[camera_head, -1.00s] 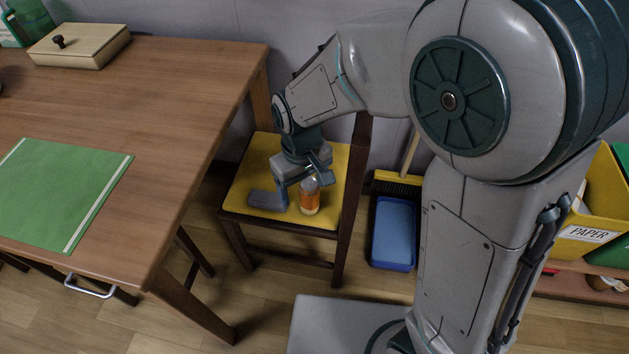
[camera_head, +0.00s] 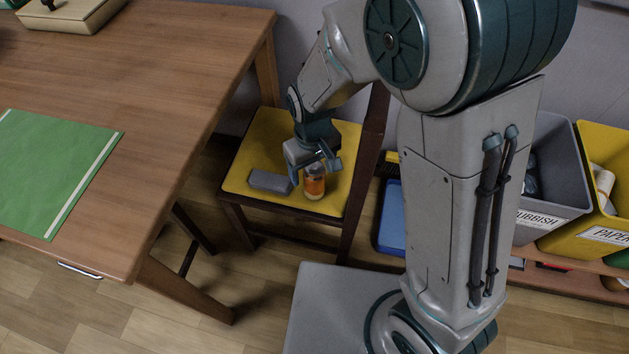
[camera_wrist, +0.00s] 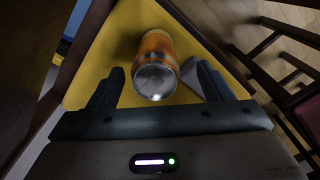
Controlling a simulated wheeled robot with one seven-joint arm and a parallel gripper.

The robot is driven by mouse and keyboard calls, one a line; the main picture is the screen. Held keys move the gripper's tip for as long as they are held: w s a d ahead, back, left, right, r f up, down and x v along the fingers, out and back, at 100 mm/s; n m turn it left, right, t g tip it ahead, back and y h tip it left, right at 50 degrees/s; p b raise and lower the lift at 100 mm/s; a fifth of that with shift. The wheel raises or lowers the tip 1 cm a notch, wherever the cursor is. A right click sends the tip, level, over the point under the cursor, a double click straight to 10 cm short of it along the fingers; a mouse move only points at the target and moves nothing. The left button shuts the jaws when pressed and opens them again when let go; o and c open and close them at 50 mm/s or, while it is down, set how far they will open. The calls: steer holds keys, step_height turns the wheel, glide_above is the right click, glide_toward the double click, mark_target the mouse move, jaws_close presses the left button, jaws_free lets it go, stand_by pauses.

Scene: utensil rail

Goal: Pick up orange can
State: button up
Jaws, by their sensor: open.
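The orange can (camera_head: 314,183) stands upright on the yellow seat of a chair (camera_head: 262,148). My gripper (camera_head: 313,174) is just above and beside the can in the head view, pointing down. In the wrist view the can (camera_wrist: 156,66) shows its silver end toward the camera, between the two open fingers (camera_wrist: 158,90). There is a gap on each side of the can, and the fingers are not closed on it. The can's lower part is partly hidden by its own top in the wrist view.
A grey block (camera_head: 270,181) lies on the seat left of the can; it also shows beside the right finger in the wrist view (camera_wrist: 195,77). A wooden table (camera_head: 170,110) with a green mat (camera_head: 45,170) stands left. Bins (camera_head: 550,180) and a blue tray (camera_head: 391,222) are right.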

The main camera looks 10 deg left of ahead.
steer(key=f+b, duration=0.1)
steer(key=f, duration=0.1)
steer(key=f+b, duration=0.1)
steer(key=f, duration=0.2)
steer(key=shift+w+d+f+b, duration=0.1)
steer(key=shift+w+b, duration=0.1)
steer(key=shift+b, duration=0.1)
steer(key=c, duration=1)
steer(key=shift+r, duration=0.2)
